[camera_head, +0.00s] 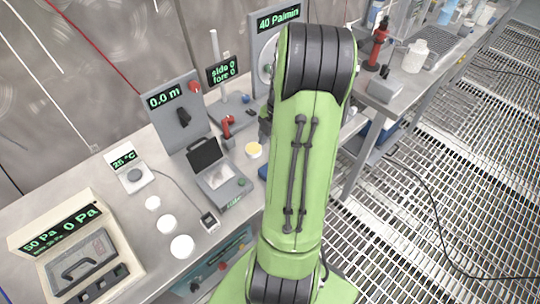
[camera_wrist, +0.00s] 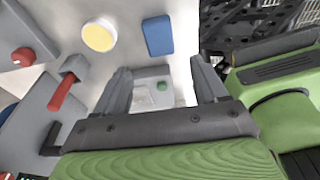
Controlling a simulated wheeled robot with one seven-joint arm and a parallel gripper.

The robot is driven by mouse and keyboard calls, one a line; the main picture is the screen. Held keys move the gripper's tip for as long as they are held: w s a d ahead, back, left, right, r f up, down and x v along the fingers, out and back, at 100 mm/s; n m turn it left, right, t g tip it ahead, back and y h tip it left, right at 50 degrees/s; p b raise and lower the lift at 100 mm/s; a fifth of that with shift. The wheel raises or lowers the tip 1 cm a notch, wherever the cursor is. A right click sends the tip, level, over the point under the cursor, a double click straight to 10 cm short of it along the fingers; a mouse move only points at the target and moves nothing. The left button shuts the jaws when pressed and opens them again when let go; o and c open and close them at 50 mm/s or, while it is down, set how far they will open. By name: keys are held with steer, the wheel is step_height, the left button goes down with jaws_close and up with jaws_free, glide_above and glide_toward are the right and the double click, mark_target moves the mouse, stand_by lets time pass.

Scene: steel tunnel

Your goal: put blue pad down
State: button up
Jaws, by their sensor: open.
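The blue pad (camera_wrist: 158,36) lies flat on the steel bench in the wrist view, beyond my fingertips and apart from them. In the head view only a blue sliver of it (camera_head: 263,173) shows beside my arm. My gripper (camera_wrist: 160,76) is open, with nothing held between its two grey fingers. A grey device with a green button (camera_wrist: 162,87) shows behind the gap between the fingers. In the head view my green arm hides the gripper.
A yellow-topped disc (camera_wrist: 100,35) lies left of the pad. A grey stand with a red handle (camera_wrist: 65,85) is close on the left. The open-lidded grey device (camera_head: 222,183), white discs (camera_head: 182,246) and a pressure box (camera_head: 80,255) stand on the bench.

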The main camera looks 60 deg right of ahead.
steer(key=w+a+r+m+t+h, duration=0.1)
steer(key=a+r+m, duration=0.3)
steer(key=a+r, duration=0.4)
steer(key=w+a+r+m+t+h, duration=0.15)
steer(key=a+r+m, duration=0.35)
steer(key=a, duration=0.6)
steer(key=s+a+r+m+t, duration=0.2)
steer(key=s+a+m, duration=0.4)
steer(key=a, duration=0.3)
steer(key=shift+s+r, duration=0.4)
steer(key=shift+s, duration=0.25)
